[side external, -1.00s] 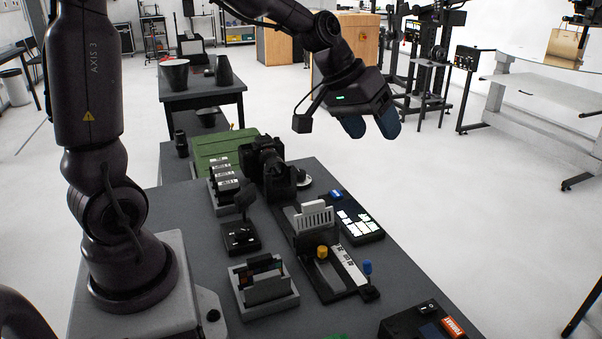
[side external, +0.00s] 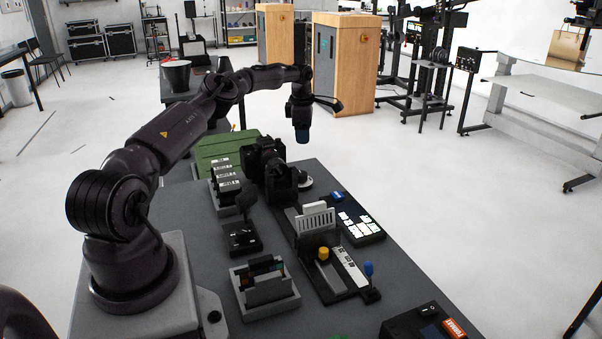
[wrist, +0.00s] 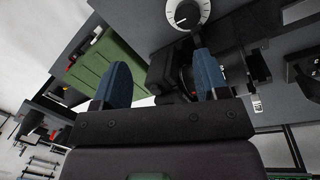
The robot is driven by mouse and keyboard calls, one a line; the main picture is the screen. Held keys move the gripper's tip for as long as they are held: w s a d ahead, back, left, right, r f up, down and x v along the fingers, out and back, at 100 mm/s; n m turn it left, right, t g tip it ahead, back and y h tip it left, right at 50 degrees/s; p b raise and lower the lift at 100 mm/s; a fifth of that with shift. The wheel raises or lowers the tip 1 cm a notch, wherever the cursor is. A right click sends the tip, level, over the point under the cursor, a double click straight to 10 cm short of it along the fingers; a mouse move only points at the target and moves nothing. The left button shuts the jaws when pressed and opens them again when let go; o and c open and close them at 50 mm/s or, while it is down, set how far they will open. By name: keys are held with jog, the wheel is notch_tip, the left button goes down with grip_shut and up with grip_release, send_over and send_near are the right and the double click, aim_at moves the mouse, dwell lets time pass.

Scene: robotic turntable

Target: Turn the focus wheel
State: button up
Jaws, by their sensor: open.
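A round dial (wrist: 187,12) with a black centre and a white marked ring, which looks like the focus wheel, sits at the top of the wrist view. In the side view a pale round edge (side external: 306,183) shows beside the black camera (side external: 265,160), mostly hidden. The camera body (wrist: 165,68) also shows in the wrist view, partly behind my right finger. My gripper (side external: 302,137) points down above the table's far end, near the camera. In the wrist view its blue fingers (wrist: 160,75) are spread and empty, apart from the dial.
A green mat or case (side external: 215,148) lies beyond the camera. A slotted rack (side external: 314,218), a button panel (side external: 360,226) and a grey tray (side external: 264,285) stand nearer on the dark table (side external: 215,310). Labelled blocks (side external: 227,178) stand left of the camera.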

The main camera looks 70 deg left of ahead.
aim_at(301, 173)
jog(key=shift+m+g+h, duration=0.5)
jog(key=shift+h, duration=0.1)
jog(key=f, duration=0.4)
jog(key=s+d+f, duration=0.1)
jog(key=f, duration=0.8)
jog(key=shift+s+d, duration=0.2)
jog(key=shift+d, duration=0.1)
jog(key=c, duration=0.9)
